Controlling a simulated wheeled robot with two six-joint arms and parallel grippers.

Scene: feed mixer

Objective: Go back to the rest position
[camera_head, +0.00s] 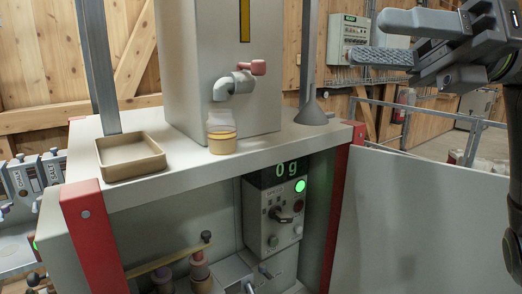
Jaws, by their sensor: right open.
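My right gripper (384,40) is at the upper right in the head view, held up in the air, open and empty. Its two fingers point left and are apart. My left gripper is not in view. The feed mixer's white worktop (178,184) is to the left of and below the right gripper. A grey tank (215,55) with a pipe spout (232,86) and pink tap handle (258,67) stands on it. A clear jar (222,134) with yellowish contents stands under the spout.
A tan tray (131,168) sits at the worktop's left. Below, a control box (272,215) has a lit green lamp, and a display reads "0 g" (287,168). A pale panel (420,215) stands at the right. A metal railing (420,112) runs behind.

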